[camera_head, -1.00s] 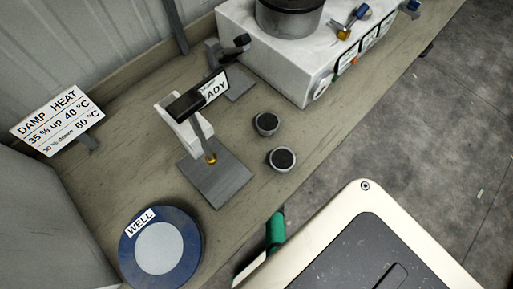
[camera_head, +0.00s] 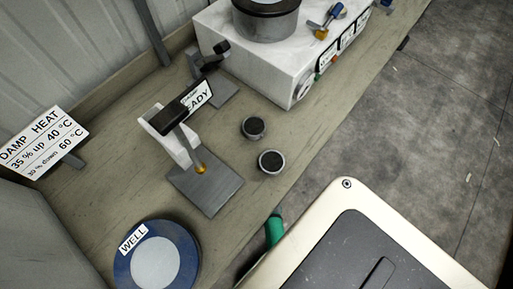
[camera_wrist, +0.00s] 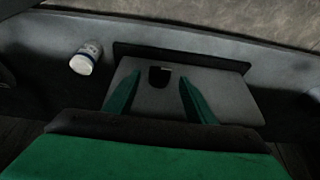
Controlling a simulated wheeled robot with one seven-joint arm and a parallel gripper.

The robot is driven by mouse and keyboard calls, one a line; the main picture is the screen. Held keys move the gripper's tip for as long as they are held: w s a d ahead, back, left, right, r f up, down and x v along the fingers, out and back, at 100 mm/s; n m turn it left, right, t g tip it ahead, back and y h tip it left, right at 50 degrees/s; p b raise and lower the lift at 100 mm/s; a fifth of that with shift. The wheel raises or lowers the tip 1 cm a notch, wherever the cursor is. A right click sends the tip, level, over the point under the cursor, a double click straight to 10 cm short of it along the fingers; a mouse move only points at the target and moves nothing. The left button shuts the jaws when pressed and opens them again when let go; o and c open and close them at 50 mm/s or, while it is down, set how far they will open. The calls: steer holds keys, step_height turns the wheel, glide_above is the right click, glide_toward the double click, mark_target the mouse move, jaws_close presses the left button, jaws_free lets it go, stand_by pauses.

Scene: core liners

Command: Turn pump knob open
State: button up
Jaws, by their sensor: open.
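A white box-shaped unit (camera_head: 262,57) stands on the bench at the top of the head view, with a grey cylinder (camera_head: 268,22) on top. I cannot tell which of these is the pump knob. My gripper (camera_wrist: 159,82) shows green fingers spread apart in the wrist view, with nothing held between them. A grey panel with a dark notch (camera_wrist: 160,77) lies beyond the fingers. The fingertips do not show clearly in the head view.
Two dark-topped round pieces (camera_head: 271,162) (camera_head: 254,127) sit on the bench (camera_head: 325,120). A lever stand (camera_head: 207,190), a blue WELL disc (camera_head: 180,250) and a DAMP HEAT sign (camera_head: 42,143) are to the left. A white jar (camera_wrist: 86,58) shows in the wrist view.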

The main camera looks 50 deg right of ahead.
steer(key=v, duration=0.7)
steer(key=shift+s+r, duration=0.2)
steer(key=shift+r, duration=0.2)
